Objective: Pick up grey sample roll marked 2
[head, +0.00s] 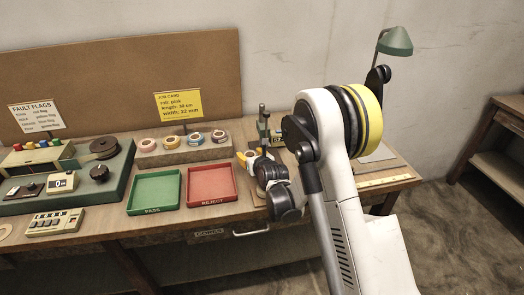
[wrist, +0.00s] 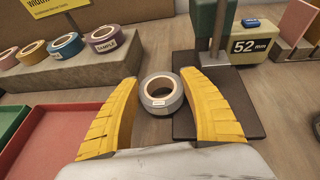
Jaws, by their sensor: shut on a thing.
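The grey sample roll (wrist: 161,102) is between the yellow fingers of my gripper (wrist: 160,80) in the wrist view. The roll is at the left edge of the dark base of the measuring stand (wrist: 218,100). In the head view my gripper's yellow fingers (head: 247,157) show beside the stand, and my arm covers part of that area; I cannot make out the grey roll there.
A raised block (head: 150,154) with several other tape rolls stands to the left. The green PASS tray (head: 133,206) and red REJECT tray (head: 190,202) lie in front of it. The stand's display (wrist: 255,46) reads 52 mm. A job card (head: 178,103) stands behind.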

